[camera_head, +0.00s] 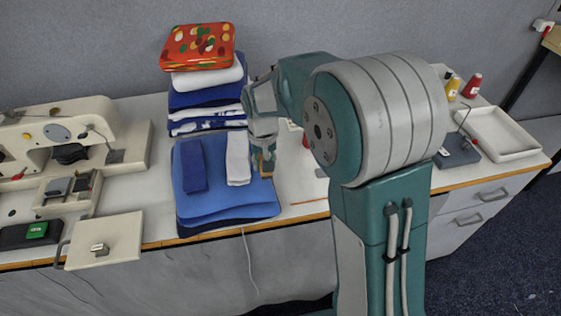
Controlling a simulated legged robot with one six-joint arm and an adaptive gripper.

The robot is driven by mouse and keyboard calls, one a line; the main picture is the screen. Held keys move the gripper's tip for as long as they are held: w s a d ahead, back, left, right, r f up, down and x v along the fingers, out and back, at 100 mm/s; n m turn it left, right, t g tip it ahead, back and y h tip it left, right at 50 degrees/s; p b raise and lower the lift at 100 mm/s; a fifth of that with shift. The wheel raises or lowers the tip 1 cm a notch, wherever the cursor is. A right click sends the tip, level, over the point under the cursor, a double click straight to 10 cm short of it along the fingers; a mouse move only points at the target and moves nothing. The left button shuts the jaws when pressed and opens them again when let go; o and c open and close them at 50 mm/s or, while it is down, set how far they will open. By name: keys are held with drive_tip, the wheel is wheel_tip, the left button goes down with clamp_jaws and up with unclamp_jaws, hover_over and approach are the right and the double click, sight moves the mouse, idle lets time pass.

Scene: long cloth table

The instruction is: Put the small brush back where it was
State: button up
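My gripper (265,168) points down over the right part of the folded blue cloths (232,206), close to a folded white cloth (238,160). A small tan-brown patch shows at its fingertips. I cannot tell whether this is the small brush or part of the fingers, nor whether the fingers are open or shut. No brush can be made out clearly elsewhere. My arm hides part of the table to the right of the gripper.
A sewing machine (75,140) stands at the left. Stacked cloths (208,97) with a patterned red item (198,46) on top are at the back. A thin orange stick (309,201) lies near the front edge. A white tray (500,133) and thread spools (472,86) are at the right.

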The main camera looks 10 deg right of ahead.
drive_tip(key=w+d+f, duration=0.4)
drive_tip(key=w+d, duration=0.1)
drive_tip(key=w, duration=0.1)
hover_over(286, 169)
drive_tip(key=f, duration=0.4)
drive_tip(key=shift+s+a+f, duration=0.15)
drive_tip(key=shift+s+f, duration=0.05)
drive_tip(key=shift+f, duration=0.15)
drive_tip(key=shift+w+d+f, duration=0.1)
drive_tip(key=shift+d+f, duration=0.1)
drive_tip(key=f, duration=0.3)
drive_tip(key=shift+w+d+f, duration=0.1)
drive_tip(key=shift+w+f, duration=0.1)
drive_tip(key=shift+a+f, duration=0.1)
drive_tip(key=shift+a, duration=0.1)
drive_tip(key=shift+f, duration=0.1)
drive_tip(key=o, duration=1)
drive_tip(key=shift+d, duration=0.2)
